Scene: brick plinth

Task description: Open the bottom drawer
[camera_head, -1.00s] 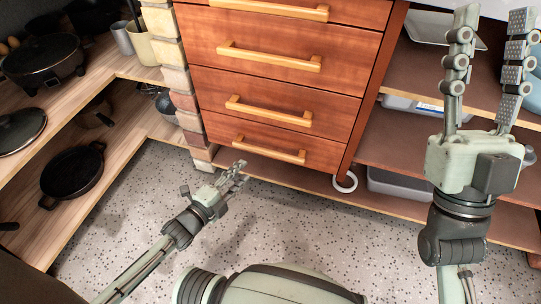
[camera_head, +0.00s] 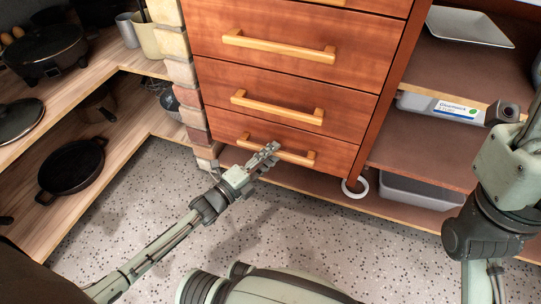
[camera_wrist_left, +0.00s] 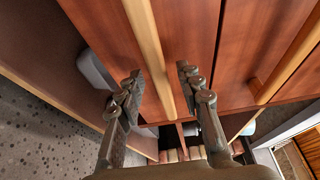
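The bottom drawer (camera_head: 335,157) is the lowest front of the reddish wooden cabinet and looks closed. Its light wooden bar handle (camera_head: 293,157) is partly hidden by my left gripper. My left gripper (camera_head: 268,152) is at the left half of this handle. In the left wrist view, the handle (camera_wrist_left: 148,42) runs between the two parted fingers of the left gripper (camera_wrist_left: 158,78). The fingers stand apart on either side of it; I cannot tell whether either touches it. My right gripper (camera_head: 533,130) is at the right edge, its fingers mostly cut off.
More drawers with bar handles (camera_head: 277,47) are above. A brick column (camera_head: 182,73) stands to the left, beside wooden shelves with black pans (camera_head: 70,167). Open shelves on the right hold a labelled box (camera_head: 447,106) and a grey bin (camera_head: 418,190). Speckled floor (camera_head: 165,180) lies clear in front.

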